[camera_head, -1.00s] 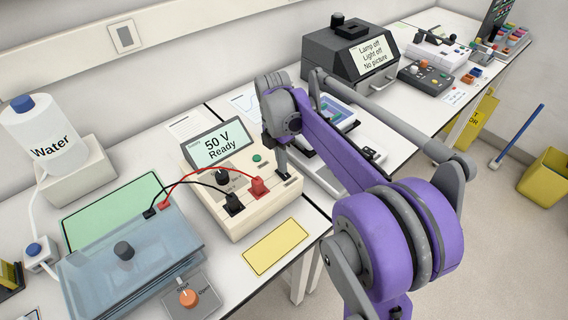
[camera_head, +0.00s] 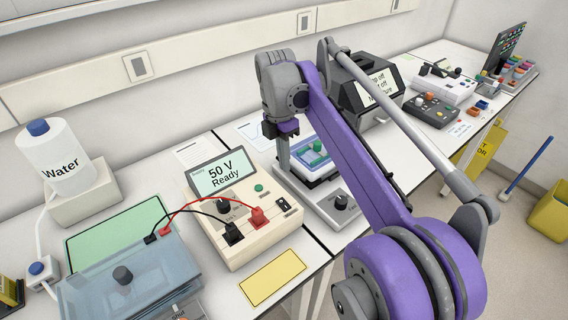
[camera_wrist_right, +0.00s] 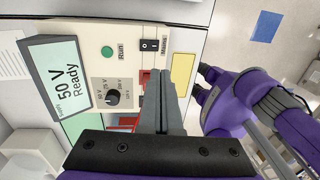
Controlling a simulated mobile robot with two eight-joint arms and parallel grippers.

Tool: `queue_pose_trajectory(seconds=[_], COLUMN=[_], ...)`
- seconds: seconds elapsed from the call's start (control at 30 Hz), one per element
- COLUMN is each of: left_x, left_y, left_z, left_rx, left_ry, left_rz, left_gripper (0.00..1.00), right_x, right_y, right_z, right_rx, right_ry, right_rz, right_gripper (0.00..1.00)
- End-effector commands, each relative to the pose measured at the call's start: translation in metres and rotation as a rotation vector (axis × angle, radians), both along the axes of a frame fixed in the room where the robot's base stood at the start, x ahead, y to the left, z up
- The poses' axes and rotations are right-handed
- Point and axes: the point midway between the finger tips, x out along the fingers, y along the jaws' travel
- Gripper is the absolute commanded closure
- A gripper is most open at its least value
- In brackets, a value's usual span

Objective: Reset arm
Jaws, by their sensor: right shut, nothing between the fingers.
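My purple and grey right arm reaches in from the lower right of the head view. Its right gripper (camera_head: 283,158) points down and hangs just behind the right side of the beige power supply (camera_head: 243,238) in the picture. In the right wrist view the fingers of the right gripper (camera_wrist_right: 163,80) are together and empty, above the power supply (camera_wrist_right: 130,70). The supply's screen (camera_head: 222,174) reads "50 V Ready". A red plug (camera_head: 259,217) and a black plug (camera_head: 233,233) sit in its front. My left gripper is not in view.
A blue clear-lidded tank (camera_head: 135,275) stands at the front left, with a water bottle (camera_head: 57,158) behind it. A yellow card (camera_head: 272,278) lies before the supply. A dark box (camera_head: 355,92) stands behind my arm. Free floor shows at the right.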

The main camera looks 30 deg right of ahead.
Motion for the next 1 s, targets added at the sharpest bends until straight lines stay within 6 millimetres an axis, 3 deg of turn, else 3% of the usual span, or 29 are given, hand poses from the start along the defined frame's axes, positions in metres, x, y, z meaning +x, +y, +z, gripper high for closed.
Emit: queue_pose_trajectory(seconds=[0.43, 0.57, 0.77, 1.0], left_x=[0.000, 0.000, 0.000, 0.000], left_y=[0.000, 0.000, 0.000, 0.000], left_z=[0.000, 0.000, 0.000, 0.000], left_rx=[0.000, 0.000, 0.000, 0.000], left_ry=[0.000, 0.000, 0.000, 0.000], left_rz=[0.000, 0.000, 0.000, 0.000], left_gripper=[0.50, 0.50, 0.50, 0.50], right_x=[-0.001, -0.008, -0.041, -0.095], right_y=[0.001, 0.012, 0.052, 0.098], right_z=[-0.001, -0.007, -0.041, -0.102], right_rx=[-0.001, -0.020, -0.043, 0.081], right_ry=[-0.003, -0.043, -0.215, -0.420], right_rz=[-0.006, -0.101, -0.509, -1.096], right_gripper=[1.00, 1.00, 1.00, 1.00])
